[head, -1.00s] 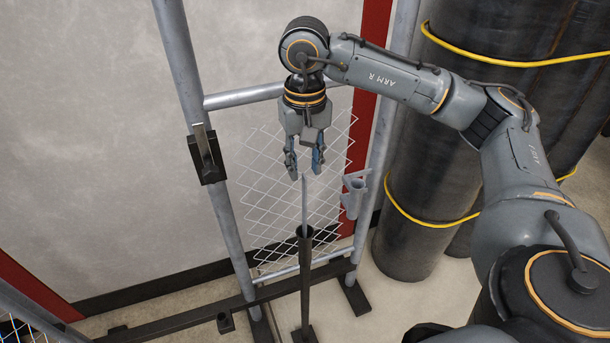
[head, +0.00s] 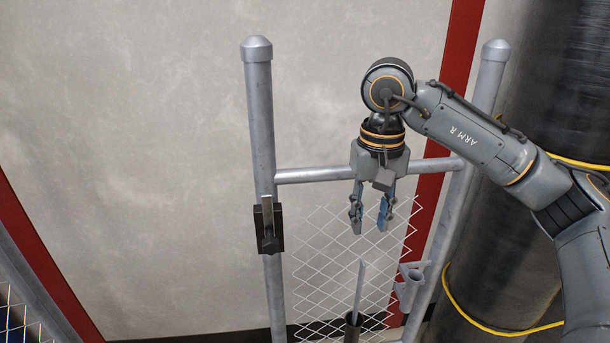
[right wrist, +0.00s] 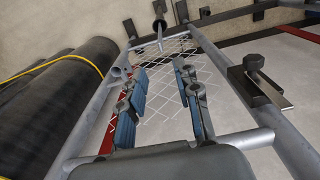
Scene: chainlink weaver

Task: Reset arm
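My right gripper (head: 371,230) hangs pointing down in front of the metal frame, above the upright rod (head: 360,285). Its two blue-padded fingers are apart and nothing is between them. In the right wrist view the fingers (right wrist: 160,105) also stand apart, with the wire mesh (right wrist: 170,85) showing between them. The rod stands in a dark tubular holder (head: 352,328), with its tip below the fingertips and clear of them. My left gripper is not in view.
The grey pipe frame (head: 262,120) carries a dark latch bracket (head: 268,228) on its left post and a tube bracket (head: 410,285) on its right post. Chain-link mesh (head: 320,270) hangs between the posts. Large dark rolls (head: 530,230) with yellow bands stand at the right.

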